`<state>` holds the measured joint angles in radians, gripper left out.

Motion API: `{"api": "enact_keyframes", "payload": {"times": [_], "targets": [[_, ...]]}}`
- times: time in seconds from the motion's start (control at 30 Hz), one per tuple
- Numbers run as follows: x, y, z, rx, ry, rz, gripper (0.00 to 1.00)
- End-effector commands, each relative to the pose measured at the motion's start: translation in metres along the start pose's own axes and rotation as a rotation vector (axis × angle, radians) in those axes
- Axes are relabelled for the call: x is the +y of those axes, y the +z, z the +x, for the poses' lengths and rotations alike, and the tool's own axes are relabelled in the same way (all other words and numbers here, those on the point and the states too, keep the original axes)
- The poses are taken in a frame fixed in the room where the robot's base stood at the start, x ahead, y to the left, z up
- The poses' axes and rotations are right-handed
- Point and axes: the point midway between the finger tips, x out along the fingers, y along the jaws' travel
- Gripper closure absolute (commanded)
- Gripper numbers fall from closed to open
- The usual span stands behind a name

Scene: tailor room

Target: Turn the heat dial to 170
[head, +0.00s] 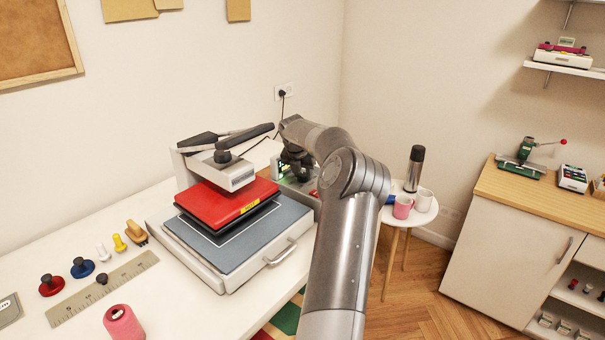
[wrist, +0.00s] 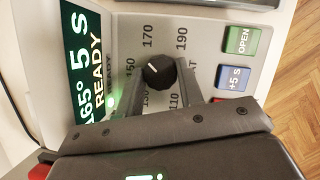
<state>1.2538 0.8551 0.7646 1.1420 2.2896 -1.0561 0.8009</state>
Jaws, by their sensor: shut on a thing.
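The heat dial (wrist: 158,73) is a round black knob on a light grey control panel (wrist: 205,45), ringed by numbers including 110, 150, 170 and 190. Its white mark points up and left, between 150 and 170 and nearer 170. The green display (wrist: 84,70) reads 165°, 5 S, READY. My gripper (wrist: 160,78) is shut on the dial, one finger on each side. In the head view my gripper (head: 297,163) reaches down to the control box just right of the heat press (head: 230,178); the dial is hidden there.
A green OPEN button (wrist: 238,40) and a blue +5 S button (wrist: 233,78) sit close to the right of my fingers. Stamps and a ruler (head: 100,288) lie on the table. A small round table (head: 423,214) with mugs stands to the right.

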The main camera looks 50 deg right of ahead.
Motion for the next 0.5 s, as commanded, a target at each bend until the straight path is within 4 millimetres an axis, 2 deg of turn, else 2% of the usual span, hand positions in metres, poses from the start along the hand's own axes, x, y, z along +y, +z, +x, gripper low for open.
{"api": "enact_keyframes", "payload": {"times": [0.5], "targets": [[0.0035, -0.0005, 0.0001, 0.002, -0.115, 0.279, 0.89]]}}
